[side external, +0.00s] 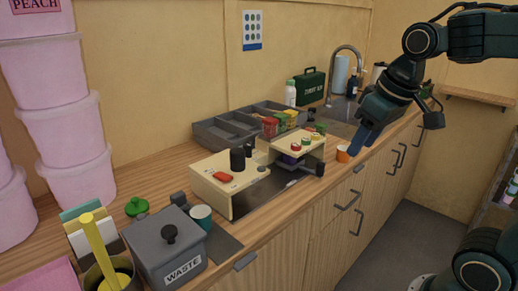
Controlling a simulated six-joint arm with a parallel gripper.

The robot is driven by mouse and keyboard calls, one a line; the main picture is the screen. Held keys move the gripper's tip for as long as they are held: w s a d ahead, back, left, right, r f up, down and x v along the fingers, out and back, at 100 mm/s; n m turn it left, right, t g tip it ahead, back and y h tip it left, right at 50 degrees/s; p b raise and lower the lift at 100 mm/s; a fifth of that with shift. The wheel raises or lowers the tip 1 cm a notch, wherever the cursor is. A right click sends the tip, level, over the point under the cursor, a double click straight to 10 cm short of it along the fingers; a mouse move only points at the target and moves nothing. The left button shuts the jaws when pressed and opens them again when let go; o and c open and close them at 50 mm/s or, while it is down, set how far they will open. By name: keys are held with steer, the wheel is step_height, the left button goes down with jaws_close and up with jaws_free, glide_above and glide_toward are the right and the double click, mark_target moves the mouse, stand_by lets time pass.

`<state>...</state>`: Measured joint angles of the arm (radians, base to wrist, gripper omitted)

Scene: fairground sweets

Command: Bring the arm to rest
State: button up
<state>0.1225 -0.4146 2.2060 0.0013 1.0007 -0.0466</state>
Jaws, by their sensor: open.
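My gripper (364,138) is at the right in the side external view, at the end of my dark green arm. It points down and to the left, above the front of the wooden counter (285,213). Its blue-grey fingers are open, and I see nothing between them. An orange cup (343,153) stands on the counter just below and left of the fingertips. The fingers look apart from the cup, but the exact gap is hard to judge from this view.
A cream stand (213,184) with a red piece and a black knob is mid-counter. A grey divided tray (212,137) stands behind it. A grey waste bin (155,254) is front left. A sink tap (345,48) is at the back. Open air lies right of the counter.

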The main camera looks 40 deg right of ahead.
steer(key=s+a+f+t, duration=0.1)
steer(key=s+a+f, duration=0.2)
steer(key=s, duration=0.5)
steer(key=shift+f+n+t, duration=0.25)
steer(key=shift+n+t, duration=0.05)
steer(key=shift+n, duration=0.1)
